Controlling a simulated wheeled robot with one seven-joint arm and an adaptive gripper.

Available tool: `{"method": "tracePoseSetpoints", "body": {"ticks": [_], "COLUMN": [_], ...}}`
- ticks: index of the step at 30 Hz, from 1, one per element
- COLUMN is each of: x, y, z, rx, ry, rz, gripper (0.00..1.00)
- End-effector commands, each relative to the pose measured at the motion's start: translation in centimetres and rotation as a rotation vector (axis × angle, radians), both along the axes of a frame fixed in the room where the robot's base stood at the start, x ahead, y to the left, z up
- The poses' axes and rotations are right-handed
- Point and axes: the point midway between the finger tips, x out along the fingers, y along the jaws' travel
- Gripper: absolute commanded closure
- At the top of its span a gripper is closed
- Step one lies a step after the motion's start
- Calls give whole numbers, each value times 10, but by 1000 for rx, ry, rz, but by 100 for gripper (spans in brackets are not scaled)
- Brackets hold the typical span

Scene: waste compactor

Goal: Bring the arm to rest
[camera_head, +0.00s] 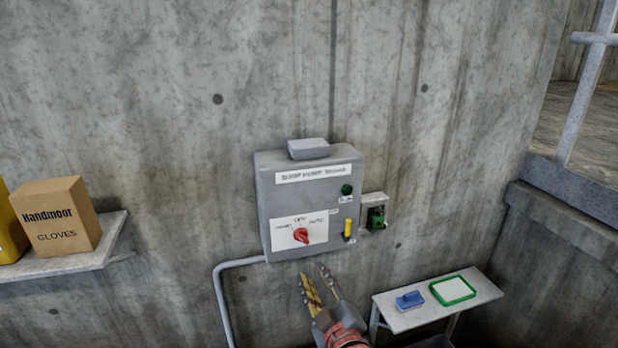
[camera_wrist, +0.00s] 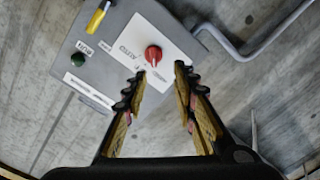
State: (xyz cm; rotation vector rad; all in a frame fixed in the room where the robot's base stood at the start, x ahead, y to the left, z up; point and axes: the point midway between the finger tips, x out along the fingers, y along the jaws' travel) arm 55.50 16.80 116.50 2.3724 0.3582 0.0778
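My gripper (camera_head: 317,282) is in front of the concrete wall, just below the grey control box (camera_head: 268,205) in the head view. Its two fingers are apart with nothing between them; the wrist view also shows the open gripper (camera_wrist: 160,78). The box carries a red rotary knob (camera_head: 301,236) on a white plate, a green lamp (camera_head: 347,189) and a yellow switch (camera_head: 348,228). In the wrist view the red knob (camera_wrist: 153,54) appears just beyond the fingertips. I cannot tell any contact with it there; in the head view the fingers are below it.
A small shelf (camera_head: 395,322) at lower right holds a blue item (camera_head: 410,300) and a green-rimmed tray (camera_head: 471,291). A left shelf (camera_head: 60,265) holds a gloves box (camera_head: 62,214). A grey conduit (camera_head: 219,295) runs down from the box. A small green-fronted unit (camera_head: 375,218) is right of the box.

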Motion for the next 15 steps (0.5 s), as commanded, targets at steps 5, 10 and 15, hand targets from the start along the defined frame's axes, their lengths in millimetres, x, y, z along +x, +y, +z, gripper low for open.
{"method": "tracePoseSetpoints", "body": {"ticks": [5, 10, 15], "x": [-17, -57, -107], "y": [-1, -11, -39], "z": [-73, -120, -131], "rx": [64, 134, 203], "ry": [303, 630, 896], "rz": [-12, -77, -202], "gripper": [72, 72, 72]}}
